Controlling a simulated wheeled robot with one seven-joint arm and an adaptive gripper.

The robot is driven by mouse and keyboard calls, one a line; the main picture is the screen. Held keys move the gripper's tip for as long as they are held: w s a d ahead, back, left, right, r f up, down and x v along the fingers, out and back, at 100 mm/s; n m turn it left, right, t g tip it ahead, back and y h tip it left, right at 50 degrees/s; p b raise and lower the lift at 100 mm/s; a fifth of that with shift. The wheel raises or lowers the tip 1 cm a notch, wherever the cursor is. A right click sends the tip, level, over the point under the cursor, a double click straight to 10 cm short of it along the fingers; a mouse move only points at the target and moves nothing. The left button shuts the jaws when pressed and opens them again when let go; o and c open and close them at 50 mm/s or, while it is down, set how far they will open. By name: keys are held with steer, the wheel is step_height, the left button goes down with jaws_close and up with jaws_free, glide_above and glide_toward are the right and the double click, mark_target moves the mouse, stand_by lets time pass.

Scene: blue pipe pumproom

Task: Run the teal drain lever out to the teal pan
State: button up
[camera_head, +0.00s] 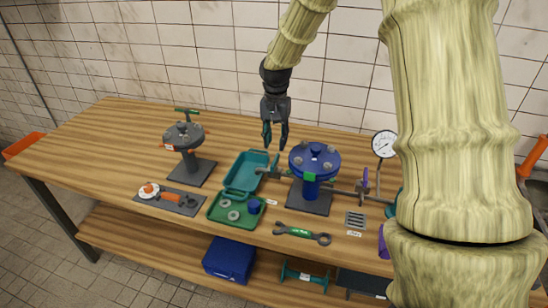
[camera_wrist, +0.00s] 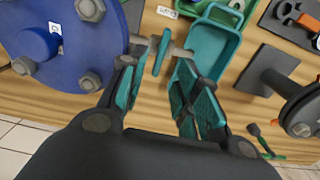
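The teal drain lever (camera_wrist: 162,52) shows in the wrist view as a narrow upright teal bar on a grey stub beside the blue flanged vessel (camera_wrist: 65,40). In the head view the lever (camera_head: 274,164) is small, on the stub at the vessel's left. The teal pan (camera_wrist: 213,45) is a shallow open tray right of the lever in the wrist view; the head view shows the pan (camera_head: 243,176) left of the vessel. My gripper (camera_head: 275,143) points down above the lever, open and empty. In the wrist view the lever appears between its fingers (camera_wrist: 157,66); contact cannot be told.
A green tray (camera_head: 222,215) with rings and a blue part adjoins the pan. A grey flanged stand (camera_head: 188,165) is at left, a wrench (camera_head: 300,233) in front. The purple lever (camera_head: 364,183) and gauge (camera_head: 384,145) are right of the vessel. The left table end is clear.

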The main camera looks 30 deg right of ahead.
mark_target(275, 160)
step_height(275, 160, down, 8)
steer(key=shift+w+f+p, duration=0.1)
steer(key=shift+p, duration=0.95)
jaws_close()
